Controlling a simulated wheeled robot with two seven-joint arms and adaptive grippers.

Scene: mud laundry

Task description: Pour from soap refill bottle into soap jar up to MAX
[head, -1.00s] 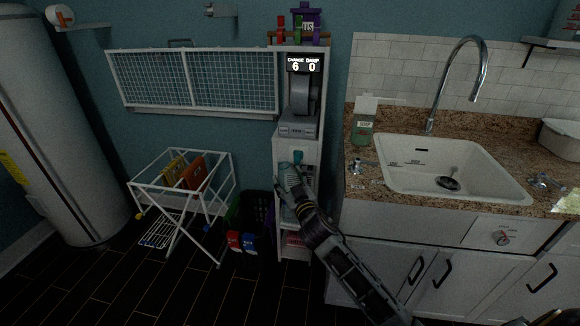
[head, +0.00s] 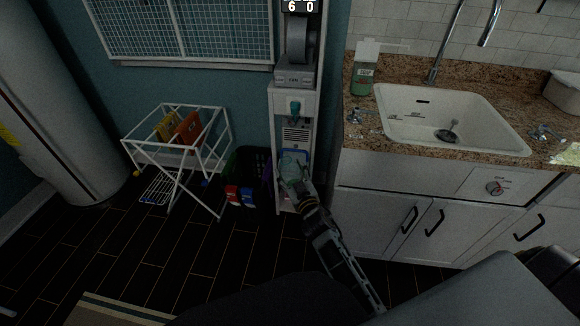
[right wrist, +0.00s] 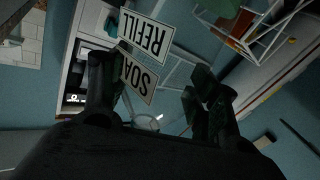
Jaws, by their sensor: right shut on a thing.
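The soap refill bottle (right wrist: 147,35) shows its "SOAP REFILL" labels in the right wrist view; its clear body is hard to make out. In the head view it appears as a pale teal shape (head: 294,158) at the end of my right arm. My right gripper (right wrist: 150,95) is shut on it, in front of the tall white shelf unit. The green soap jar (head: 362,80) stands upright on the counter left of the sink, with a pale flap or lid above it. Its level and MAX mark are too small to read. My left gripper is not in view.
The granite counter (head: 400,140) holds the sink (head: 400,103) and small metal items. The white shelf unit (head: 282,190) stands left of the counter. A white drying rack (head: 180,145) and a dark basket (head: 245,165) stand on the floor. A large grey shape fills the lower right.

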